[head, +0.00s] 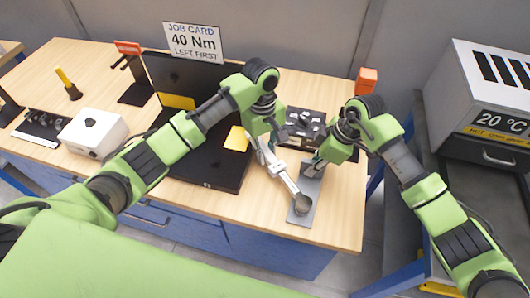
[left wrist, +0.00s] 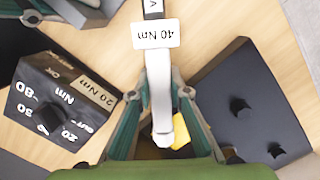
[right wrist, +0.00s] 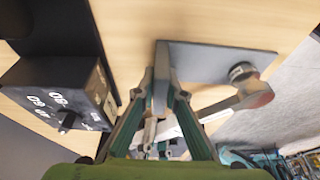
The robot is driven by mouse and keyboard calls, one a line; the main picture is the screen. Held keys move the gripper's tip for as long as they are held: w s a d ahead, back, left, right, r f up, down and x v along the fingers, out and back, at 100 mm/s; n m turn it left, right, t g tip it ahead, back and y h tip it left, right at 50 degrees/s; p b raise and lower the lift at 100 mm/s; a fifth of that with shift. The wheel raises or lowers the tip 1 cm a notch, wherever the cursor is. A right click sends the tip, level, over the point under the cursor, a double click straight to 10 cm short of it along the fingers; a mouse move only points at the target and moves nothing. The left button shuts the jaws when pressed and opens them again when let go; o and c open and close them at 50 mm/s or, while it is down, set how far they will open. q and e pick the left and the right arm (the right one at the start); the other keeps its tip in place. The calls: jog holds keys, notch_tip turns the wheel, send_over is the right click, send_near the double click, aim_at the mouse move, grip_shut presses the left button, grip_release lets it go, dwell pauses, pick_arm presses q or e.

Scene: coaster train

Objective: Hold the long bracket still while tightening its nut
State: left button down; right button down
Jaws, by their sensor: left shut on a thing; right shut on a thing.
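The long bracket (head: 309,187) is a flat grey plate lying on the wooden bench near its front right. It also shows in the right wrist view (right wrist: 195,62). My right gripper (head: 314,167) is shut on its far end. My left gripper (head: 262,141) is shut on a pale torque wrench (head: 281,172), labelled 40 Nm in the left wrist view (left wrist: 154,60). The wrench slants toward the bracket, and its head (right wrist: 256,92) is at the round fitting (right wrist: 242,71) on the bracket's near end. The nut itself is not clearly seen.
A dark open case (head: 205,160) lies left of the wrench. A dial box marked 20 Nm (left wrist: 62,100) is close to my left gripper. A job card (head: 194,42) reads 40 Nm, left first.

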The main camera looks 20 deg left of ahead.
pick_arm(q)
jog(key=shift+w+d+m, duration=1)
jog(key=shift+w+d, duration=0.05)
jog(key=shift+d, duration=0.15)
dwell(1.1)
jog(key=shift+s+a+n, duration=0.3)
jog(key=shift+a, duration=0.1)
jog(key=shift+r, duration=0.1)
jog(key=shift+r, duration=2.2)
